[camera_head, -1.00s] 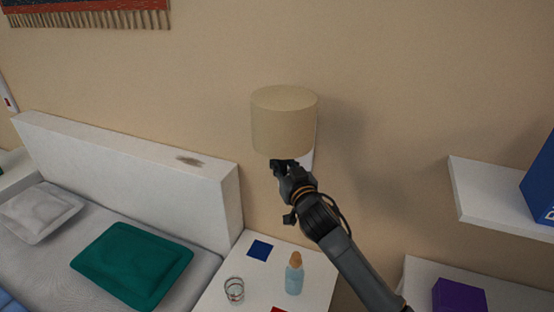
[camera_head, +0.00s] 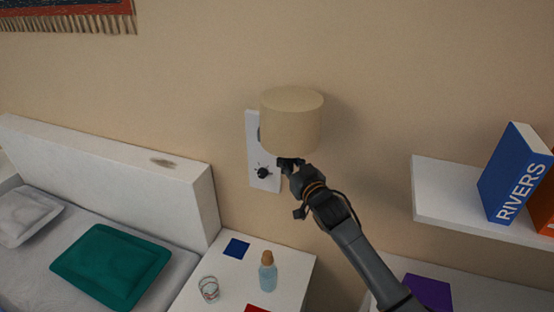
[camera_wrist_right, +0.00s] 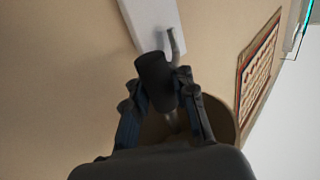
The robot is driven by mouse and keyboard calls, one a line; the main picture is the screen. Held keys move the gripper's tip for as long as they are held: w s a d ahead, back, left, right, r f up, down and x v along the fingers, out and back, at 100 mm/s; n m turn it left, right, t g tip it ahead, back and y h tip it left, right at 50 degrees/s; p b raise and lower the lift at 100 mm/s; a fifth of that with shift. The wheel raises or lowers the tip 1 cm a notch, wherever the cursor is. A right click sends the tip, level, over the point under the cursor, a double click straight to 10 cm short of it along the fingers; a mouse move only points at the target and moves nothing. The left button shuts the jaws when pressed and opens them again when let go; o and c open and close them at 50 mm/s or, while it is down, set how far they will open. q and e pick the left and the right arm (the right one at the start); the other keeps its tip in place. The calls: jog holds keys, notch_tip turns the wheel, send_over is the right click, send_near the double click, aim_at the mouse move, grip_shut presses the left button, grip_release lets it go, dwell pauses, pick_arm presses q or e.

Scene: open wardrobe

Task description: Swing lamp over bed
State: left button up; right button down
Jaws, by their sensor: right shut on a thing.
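The lamp has a beige drum shade (camera_head: 291,122) and hangs in front of a white wall plate (camera_head: 265,135) with a dark knob, slightly to the plate's right. My right gripper (camera_head: 286,165) is just below the shade, shut on the lamp's dark cylindrical part (camera_wrist_right: 155,80), seen in the right wrist view between the fingers. A thin curved arm (camera_wrist_right: 174,45) leads from there toward the plate. The shade (camera_wrist_right: 224,118) is partly hidden behind my fingers. The bed (camera_head: 50,265) with its white headboard (camera_head: 110,165) is at the left. My left gripper is not in view.
A white nightstand (camera_head: 290,262) under the lamp holds a blue bottle (camera_head: 268,275), a glass (camera_head: 209,289) and a blue square (camera_head: 236,248). A white wall shelf (camera_head: 440,205) with books (camera_head: 515,170) is at the right. The wall between lamp and headboard is clear.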

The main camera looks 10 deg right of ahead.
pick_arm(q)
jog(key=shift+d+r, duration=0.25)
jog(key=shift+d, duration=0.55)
pick_arm(e)
jog(key=shift+w+d+f+n+g+y, duration=0.25)
jog(key=shift+d+y, duration=0.1)
jog(key=shift+d, duration=0.15)
jog(key=shift+w+d+f+n+g+y, duration=0.15)
jog(key=shift+d+n+y, duration=0.1)
jog(key=shift+d+y, duration=0.15)
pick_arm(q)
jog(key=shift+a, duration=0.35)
pick_arm(e)
jog(key=c, duration=1.4)
grip_release()
jog(key=shift+d, duration=0.15)
jog(key=o, duration=0.3)
jog(key=shift+s+d+r, duration=0.15)
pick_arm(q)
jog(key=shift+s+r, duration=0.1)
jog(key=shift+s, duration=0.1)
pick_arm(e)
jog(key=shift+s+r, duration=0.15)
jog(key=shift+r, duration=0.1)
